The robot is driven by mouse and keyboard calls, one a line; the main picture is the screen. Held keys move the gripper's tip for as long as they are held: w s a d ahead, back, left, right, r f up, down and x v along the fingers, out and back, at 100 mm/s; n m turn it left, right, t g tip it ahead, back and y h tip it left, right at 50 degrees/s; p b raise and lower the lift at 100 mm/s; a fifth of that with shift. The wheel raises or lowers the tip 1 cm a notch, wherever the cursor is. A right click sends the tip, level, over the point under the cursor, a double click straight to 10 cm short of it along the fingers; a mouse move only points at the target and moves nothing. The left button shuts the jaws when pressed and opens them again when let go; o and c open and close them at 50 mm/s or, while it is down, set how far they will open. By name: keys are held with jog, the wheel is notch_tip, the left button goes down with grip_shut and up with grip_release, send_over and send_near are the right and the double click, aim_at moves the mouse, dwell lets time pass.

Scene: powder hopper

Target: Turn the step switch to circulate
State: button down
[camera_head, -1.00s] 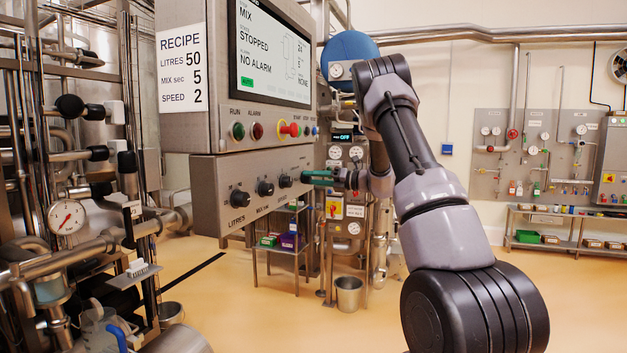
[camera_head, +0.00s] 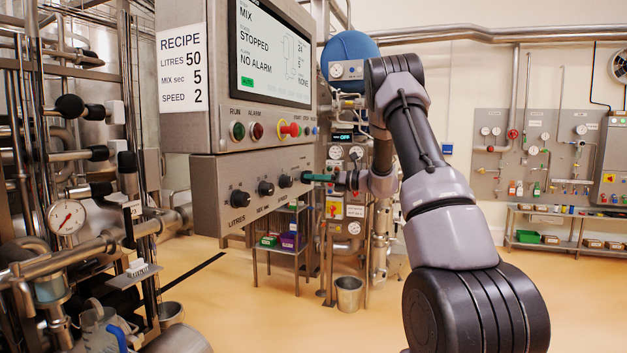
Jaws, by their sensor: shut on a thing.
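The lower control box (camera_head: 219,210) has a sloped grey face with a row of black knobs: the LITRES knob (camera_head: 239,198), the MIX sec knob (camera_head: 265,188) and a third knob (camera_head: 285,181). My gripper (camera_head: 307,177) reaches in from the right with green fingers, at the right end of this row. It is shut on the step switch there, which the fingers hide, so its pointer and label cannot be read. The screen (camera_head: 270,52) above reads MIX, STOPPED, NO ALARM, with a green AUTO tag.
Above the knobs are a green RUN lamp (camera_head: 238,131), a red ALARM lamp (camera_head: 257,131) and a red emergency button (camera_head: 290,129) on yellow, close over my gripper. Pipes and a gauge (camera_head: 67,217) fill the left. A bucket (camera_head: 349,294) stands on the floor.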

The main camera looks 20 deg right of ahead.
jog(key=n, duration=1.3)
jog(key=shift+f+n, duration=0.1)
jog(key=shift+n, duration=0.2)
dwell(0.4)
jog(key=c, duration=0.8)
grip_release()
jog(key=v, duration=1.1)
